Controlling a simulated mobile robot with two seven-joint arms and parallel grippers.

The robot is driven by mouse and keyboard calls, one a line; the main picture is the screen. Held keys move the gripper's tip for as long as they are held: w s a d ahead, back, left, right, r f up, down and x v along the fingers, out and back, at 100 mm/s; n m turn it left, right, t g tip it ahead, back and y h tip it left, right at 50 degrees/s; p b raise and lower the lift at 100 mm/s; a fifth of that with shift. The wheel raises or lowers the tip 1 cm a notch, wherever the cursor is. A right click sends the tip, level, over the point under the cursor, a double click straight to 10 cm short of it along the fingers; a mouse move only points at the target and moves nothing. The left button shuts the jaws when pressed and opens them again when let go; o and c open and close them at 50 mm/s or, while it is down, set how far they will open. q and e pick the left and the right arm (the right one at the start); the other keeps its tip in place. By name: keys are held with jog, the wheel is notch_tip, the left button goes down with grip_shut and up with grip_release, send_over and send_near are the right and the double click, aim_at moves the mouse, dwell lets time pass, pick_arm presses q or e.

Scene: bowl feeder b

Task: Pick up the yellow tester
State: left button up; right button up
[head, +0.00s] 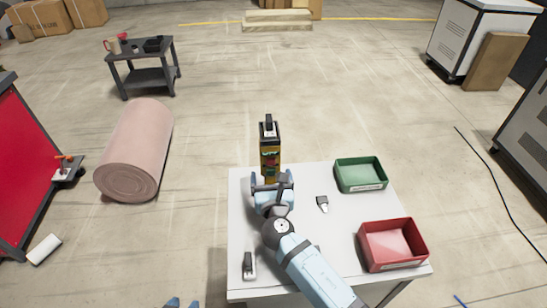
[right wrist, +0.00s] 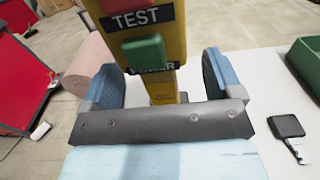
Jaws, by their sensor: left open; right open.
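The yellow tester (head: 270,160) stands upright near the back left edge of the white table (head: 300,185). It has a black top and a green and a red button. My right gripper (head: 272,180) is open at its near side. In the right wrist view the blue fingers of this gripper (right wrist: 160,80) stand left and right of the yellow tester (right wrist: 168,50), with a gap on each side. The tester's top is out of that view. My left gripper (head: 183,303) shows only its two blue fingertips, apart and empty, at the bottom edge.
A green bin (head: 361,175) and a red bin (head: 393,245) stand on the table's right side. A small dark-and-white item (head: 322,203) lies mid-table, another (head: 249,265) at the front left. A pink roll (head: 135,150) lies on the floor at left.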

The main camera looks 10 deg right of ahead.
aim_at(270, 149)
jog(key=shift+s+a+r, duration=0.1)
jog(key=shift+s+r, duration=0.05)
jog(key=shift+c, duration=0.7)
jog(key=c, duration=1.1)
pick_arm(q)
jog(key=shift+s+a+f, duration=0.2)
jog(key=shift+s+a, duration=0.15)
jog(key=shift+s, duration=0.1)
pick_arm(e)
jog(key=shift+o, duration=0.2)
jog(key=shift+r, duration=0.55)
notch_tip(270, 149, up, 10)
jog(key=p, duration=0.4)
jog(key=shift+f, duration=0.15)
notch_tip(270, 149, up, 8)
jog(key=shift+r+p, duration=0.1)
jog(key=shift+p, duration=0.75)
pick_arm(q)
jog(key=shift+m, duration=0.4)
jog(key=shift+s+a+r, duration=0.15)
jog(key=shift+r, duration=2)
pick_arm(e)
jog(key=shift+r, duration=0.5)
